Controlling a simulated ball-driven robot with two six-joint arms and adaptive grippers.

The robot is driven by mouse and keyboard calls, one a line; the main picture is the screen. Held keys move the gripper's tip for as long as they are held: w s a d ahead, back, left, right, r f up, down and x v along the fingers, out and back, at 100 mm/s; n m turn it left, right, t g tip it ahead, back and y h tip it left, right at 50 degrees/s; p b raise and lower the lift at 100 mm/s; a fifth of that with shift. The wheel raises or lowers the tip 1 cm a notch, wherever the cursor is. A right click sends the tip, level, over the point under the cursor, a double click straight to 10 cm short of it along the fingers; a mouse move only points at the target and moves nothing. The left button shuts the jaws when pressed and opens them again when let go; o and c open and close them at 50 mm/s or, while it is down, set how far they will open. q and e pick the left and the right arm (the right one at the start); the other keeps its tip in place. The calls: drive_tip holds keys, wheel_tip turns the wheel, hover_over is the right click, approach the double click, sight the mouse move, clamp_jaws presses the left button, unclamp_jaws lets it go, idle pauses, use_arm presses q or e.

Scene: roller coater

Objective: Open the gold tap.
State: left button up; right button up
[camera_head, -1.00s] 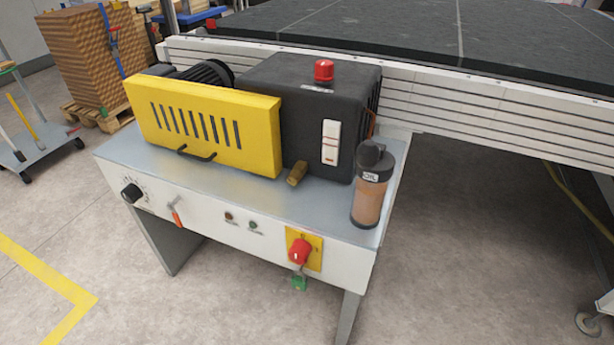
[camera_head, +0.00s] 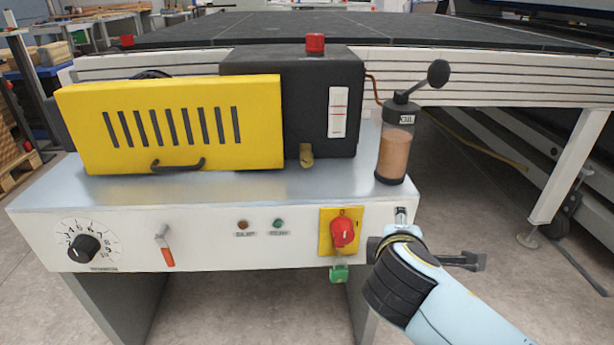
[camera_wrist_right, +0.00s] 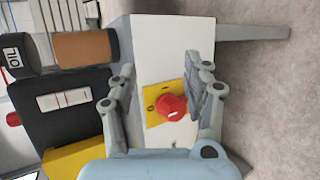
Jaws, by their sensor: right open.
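The gold tap (camera_head: 306,155) is a small brass-coloured fitting at the lower front of the black pump unit (camera_head: 330,110), just above the metal table top, in the head view. I cannot make it out in the right wrist view. My right gripper (camera_head: 425,252) is in front of the table's right end, below and to the right of the tap and well apart from it. In the right wrist view its jaws (camera_wrist_right: 160,70) are spread and empty, with the red switch (camera_wrist_right: 171,106) beyond them. My left gripper is not in view.
A yellow slotted cover (camera_head: 190,125) stands left of the tap, and an oil bottle (camera_head: 394,150) with a black crank stands to its right. The front panel carries a dial (camera_head: 85,247), an orange-handled lever (camera_head: 165,245) and a green padlock (camera_head: 339,273).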

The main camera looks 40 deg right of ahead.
drive_tip(key=w+r+n+t+h, duration=0.2)
drive_tip(key=w+r+n+t, duration=0.1)
drive_tip(key=w+n, duration=0.2)
drive_tip(key=n+t+y, duration=0.3)
drive_tip(key=n+t, duration=0.2)
drive_tip(key=n, duration=0.8)
approach(307, 162)
drive_tip(key=x, duration=0.9)
clamp_jaws()
